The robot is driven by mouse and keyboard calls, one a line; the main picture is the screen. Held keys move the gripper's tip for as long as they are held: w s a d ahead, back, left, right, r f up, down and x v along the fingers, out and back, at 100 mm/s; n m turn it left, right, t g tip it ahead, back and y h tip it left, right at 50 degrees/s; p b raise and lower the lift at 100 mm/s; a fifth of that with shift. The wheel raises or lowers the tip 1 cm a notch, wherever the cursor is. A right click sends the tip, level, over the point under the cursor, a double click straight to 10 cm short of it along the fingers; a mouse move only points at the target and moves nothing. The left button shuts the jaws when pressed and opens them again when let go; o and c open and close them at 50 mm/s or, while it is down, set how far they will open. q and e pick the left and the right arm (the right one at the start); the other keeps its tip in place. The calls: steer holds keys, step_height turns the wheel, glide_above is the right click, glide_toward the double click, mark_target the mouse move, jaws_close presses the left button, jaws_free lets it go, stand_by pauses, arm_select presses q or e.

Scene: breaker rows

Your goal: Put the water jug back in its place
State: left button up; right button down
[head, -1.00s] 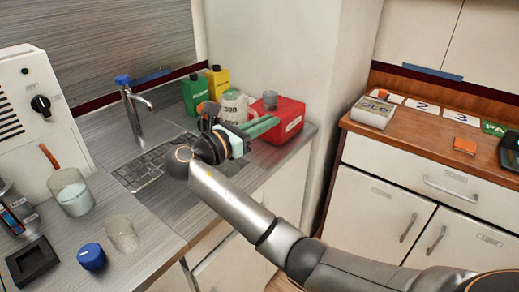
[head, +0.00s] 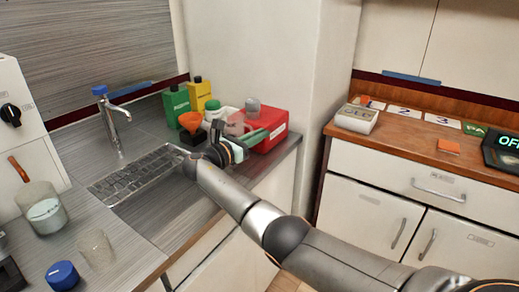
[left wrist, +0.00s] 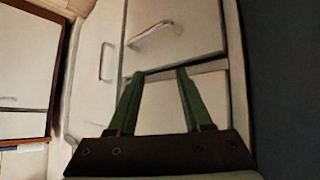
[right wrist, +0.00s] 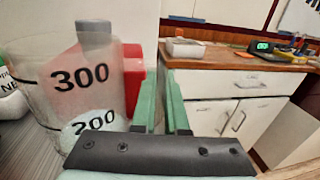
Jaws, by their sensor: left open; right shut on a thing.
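The water jug (right wrist: 75,85) is clear with black 300 and 200 marks and fills the left of the right wrist view. In the head view the jug (head: 237,122) is small and partly behind my right gripper, near the red canister. My right gripper (head: 262,134) is shut on the jug, which looks upright; the gripped part is hard to see. Its green fingers (right wrist: 163,105) point past the jug's side. I cannot tell if the jug touches the counter. My left gripper (left wrist: 155,75) is open and empty in the left wrist view, facing pale cabinet fronts.
The red canister (head: 273,127), green bottle (head: 176,104), yellow bottle (head: 198,94), white green-capped bottle (head: 214,108) and orange funnel (head: 191,122) crowd the counter's back corner. The tap (head: 112,115) and drain grid (head: 130,173) are left. A wooden counter (head: 400,140) is right.

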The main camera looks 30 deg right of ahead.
steer(key=shift+w+d+f+b, duration=0.2)
steer(key=shift+f+b, duration=0.1)
steer(key=shift+f, duration=0.1)
steer(key=shift+f+b, duration=0.45)
steer(key=shift+f, duration=0.9)
steer(key=shift+f, duration=0.15)
steer(key=c, duration=0.9)
jaws_free()
steer(key=shift+c, duration=0.2)
steer(key=shift+a, duration=0.15)
steer(key=p+v, duration=0.1)
steer(key=v, duration=1)
steer(key=shift+s+a, duration=0.2)
steer(key=shift+a, duration=0.2)
